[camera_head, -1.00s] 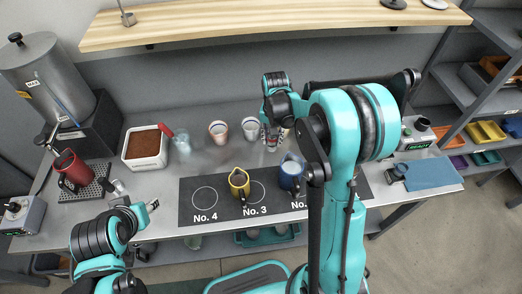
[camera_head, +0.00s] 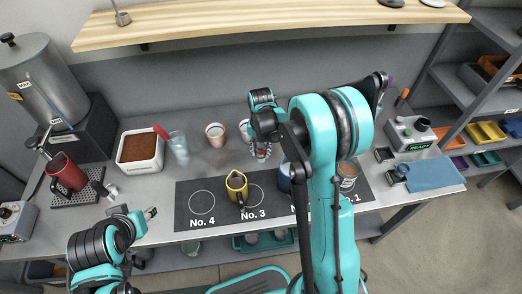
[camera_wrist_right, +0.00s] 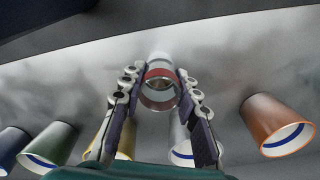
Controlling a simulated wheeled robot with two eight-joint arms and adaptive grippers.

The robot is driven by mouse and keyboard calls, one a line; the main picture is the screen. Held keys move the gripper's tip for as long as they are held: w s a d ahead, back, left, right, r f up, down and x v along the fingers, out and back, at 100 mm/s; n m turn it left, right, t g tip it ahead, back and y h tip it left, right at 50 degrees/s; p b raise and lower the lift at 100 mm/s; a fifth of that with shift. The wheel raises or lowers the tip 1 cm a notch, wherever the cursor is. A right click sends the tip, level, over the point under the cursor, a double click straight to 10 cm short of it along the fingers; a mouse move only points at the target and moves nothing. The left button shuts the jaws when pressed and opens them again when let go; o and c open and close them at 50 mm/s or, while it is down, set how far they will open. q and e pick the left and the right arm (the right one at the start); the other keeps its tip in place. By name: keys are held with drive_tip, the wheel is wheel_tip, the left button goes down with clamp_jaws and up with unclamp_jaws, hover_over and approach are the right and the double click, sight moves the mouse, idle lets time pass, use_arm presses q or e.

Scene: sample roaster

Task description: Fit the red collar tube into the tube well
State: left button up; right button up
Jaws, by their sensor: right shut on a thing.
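The red collar tube (camera_wrist_right: 160,84) is clear with a red band and sits between the fingers of my right gripper (camera_wrist_right: 158,96) in the right wrist view. The gripper is shut on it. In the head view my right gripper (camera_head: 260,152) is above the back of the counter, behind the numbered mat; the tube is hard to make out there. My left gripper (camera_head: 150,213) is low at the left front, over the counter edge; its finger opening is too small to judge. I cannot identify the tube well for certain.
A yellow mug (camera_head: 237,188) and a partly hidden blue mug (camera_head: 284,180) stand on the black mat (camera_head: 201,203). A white box of brown grounds (camera_head: 140,163), a clear glass (camera_head: 179,150) and a pale cup (camera_head: 215,137) stand behind. A READY device (camera_head: 410,135) is at right.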

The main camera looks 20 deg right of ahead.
drive_tip(key=o, duration=1.2)
drive_tip(key=shift+f, duration=0.1)
